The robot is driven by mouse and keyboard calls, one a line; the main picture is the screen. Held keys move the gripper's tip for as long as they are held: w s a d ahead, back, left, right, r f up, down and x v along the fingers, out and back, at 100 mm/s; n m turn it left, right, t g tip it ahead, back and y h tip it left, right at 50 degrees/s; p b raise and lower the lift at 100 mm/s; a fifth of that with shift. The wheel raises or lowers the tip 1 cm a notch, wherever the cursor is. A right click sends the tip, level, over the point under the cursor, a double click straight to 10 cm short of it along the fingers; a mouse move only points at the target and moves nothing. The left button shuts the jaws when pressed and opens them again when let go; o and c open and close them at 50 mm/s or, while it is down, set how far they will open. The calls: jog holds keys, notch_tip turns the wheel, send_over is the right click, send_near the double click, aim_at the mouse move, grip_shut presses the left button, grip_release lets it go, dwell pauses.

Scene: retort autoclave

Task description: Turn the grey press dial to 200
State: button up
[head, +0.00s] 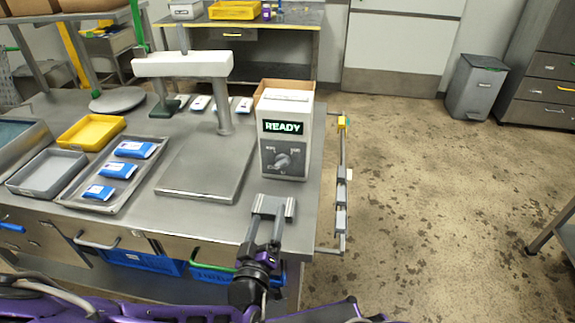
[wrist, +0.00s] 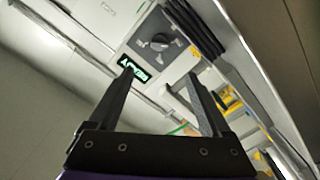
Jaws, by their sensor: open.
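The grey press dial (head: 284,160) is on the front face of a white control box (head: 288,107), below a lit green display reading READY (head: 283,127). The dial's pointer is tilted, and the small marks around it are too fine to read. In the wrist view the dial (wrist: 160,42) and the display (wrist: 133,68) show beyond the fingers, tilted. My gripper (head: 273,206) is open and empty at the table's front edge, in front of and below the dial. In the wrist view my gripper (wrist: 162,77) has its two fingers apart, not touching the dial.
A press with a white crossbar (head: 182,64) and flat metal plate (head: 203,178) stands left of the box. A tray (head: 76,199) with blue-and-white pouches and a yellow bin (head: 92,132) lie further left. A cardboard box (head: 266,87) sits behind. The floor to the right is open.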

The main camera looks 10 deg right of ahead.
aim_at(281, 167)
jog(key=b+x, duration=0.2)
jog(key=x, duration=1.5)
jog(key=shift+w+r, duration=0.1)
jog(key=shift+c, duration=0.3)
grip_shut()
jog(key=shift+n, duration=0.9)
jog(key=shift+o, duration=0.3)
grip_release()
